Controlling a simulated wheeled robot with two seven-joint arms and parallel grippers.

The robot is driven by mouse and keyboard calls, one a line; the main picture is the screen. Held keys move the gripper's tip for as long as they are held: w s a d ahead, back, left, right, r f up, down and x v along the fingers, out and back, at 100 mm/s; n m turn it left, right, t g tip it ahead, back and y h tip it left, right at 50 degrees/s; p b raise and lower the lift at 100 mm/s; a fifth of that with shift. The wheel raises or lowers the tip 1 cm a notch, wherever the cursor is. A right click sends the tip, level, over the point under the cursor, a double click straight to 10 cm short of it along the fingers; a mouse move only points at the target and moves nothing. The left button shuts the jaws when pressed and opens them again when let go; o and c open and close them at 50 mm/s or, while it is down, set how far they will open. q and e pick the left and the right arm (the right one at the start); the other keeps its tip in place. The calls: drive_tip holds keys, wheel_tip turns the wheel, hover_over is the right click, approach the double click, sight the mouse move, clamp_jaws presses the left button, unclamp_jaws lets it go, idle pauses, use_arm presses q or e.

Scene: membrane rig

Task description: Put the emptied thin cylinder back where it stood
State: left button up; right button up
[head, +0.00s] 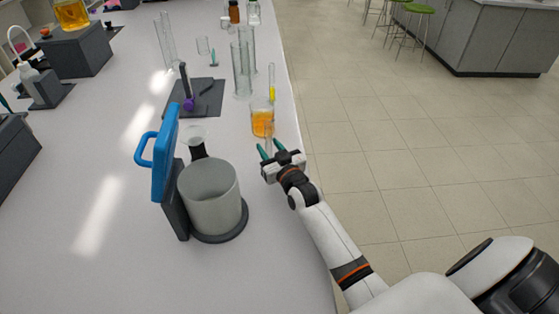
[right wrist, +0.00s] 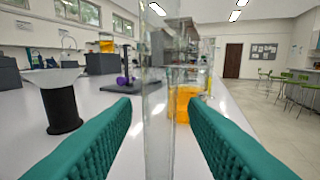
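A clear, empty-looking thin cylinder (right wrist: 157,120) stands upright between the fingers of my right gripper (head: 270,148) in the right wrist view; its foot is out of frame. In the head view the cylinder (head: 268,142) is faint, just in front of the beaker. The green fingers, which also show in the right wrist view (right wrist: 160,100), are spread on either side of the glass, with a visible gap on each side. A beaker of orange liquid (head: 262,122) stands just beyond the cylinder. My left gripper is not in view.
A grey pot (head: 212,198) with a blue-handled panel (head: 165,155) and a black-necked flask (head: 197,146) stand left of my gripper. Tall glass cylinders (head: 241,72) and a thin tube with yellow liquid (head: 271,84) stand beyond the beaker. The bench's right edge is close.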

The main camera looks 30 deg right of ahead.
drive_tip(key=s, duration=0.3)
drive_tip(key=s+b, duration=0.1)
drive_tip(key=s, duration=0.7)
drive_tip(key=shift+s+a, duration=0.1)
drive_tip(key=shift+a, duration=0.2)
